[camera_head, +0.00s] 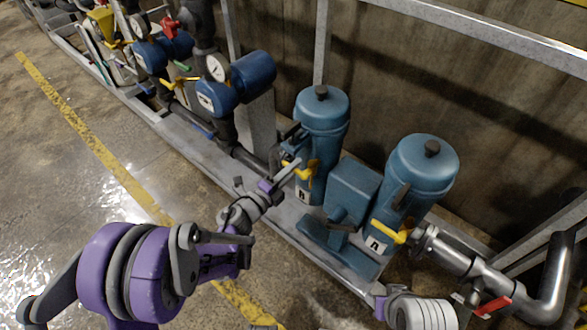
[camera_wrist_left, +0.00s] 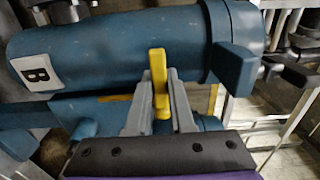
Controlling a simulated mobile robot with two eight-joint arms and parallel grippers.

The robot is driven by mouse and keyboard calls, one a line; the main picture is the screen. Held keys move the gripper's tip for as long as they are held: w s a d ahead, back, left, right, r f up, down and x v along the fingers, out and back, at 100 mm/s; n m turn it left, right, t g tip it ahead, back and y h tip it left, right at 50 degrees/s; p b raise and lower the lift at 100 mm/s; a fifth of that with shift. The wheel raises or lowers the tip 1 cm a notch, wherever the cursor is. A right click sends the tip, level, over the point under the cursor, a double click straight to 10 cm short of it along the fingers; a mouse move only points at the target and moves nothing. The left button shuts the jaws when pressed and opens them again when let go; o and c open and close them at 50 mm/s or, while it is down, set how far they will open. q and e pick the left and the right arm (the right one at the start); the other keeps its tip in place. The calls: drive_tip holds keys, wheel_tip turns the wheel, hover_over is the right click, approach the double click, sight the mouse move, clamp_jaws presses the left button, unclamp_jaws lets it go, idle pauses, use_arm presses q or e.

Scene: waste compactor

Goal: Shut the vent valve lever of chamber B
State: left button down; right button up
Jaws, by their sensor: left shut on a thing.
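The blue cylinder of chamber B (camera_head: 322,120) stands upright at the centre of the head view. Its "B" label (camera_wrist_left: 37,73) shows in the left wrist view. The yellow vent valve lever (camera_wrist_left: 157,62) lies between the fingers of my left gripper (camera_wrist_left: 159,100), which is shut on it. In the wrist view the lever stands across the cylinder's long axis. In the head view my left gripper (camera_head: 289,170) reaches the yellow lever (camera_head: 305,171) from the lower left and partly hides it. Part of my right arm, with a purple piece (camera_head: 378,290), shows at the bottom; its fingers cannot be made out.
A second blue cylinder (camera_head: 422,165) with its own yellow lever (camera_head: 389,231) stands to the right, with a blue block (camera_head: 353,190) between. Pipes with a red handle (camera_head: 492,306) lie lower right. Gauges and pipework line the back left. Floor is open at left.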

idle(0.4)
use_arm(q)
drive_tip(key=c, duration=0.8)
unclamp_jaws()
drive_tip(key=v, duration=1)
drive_tip(key=shift+s+a+p, duration=0.25)
drive_tip(key=shift+s+p, duration=0.05)
drive_tip(key=shift+p, duration=0.1)
drive_tip(key=shift+r, duration=0.1)
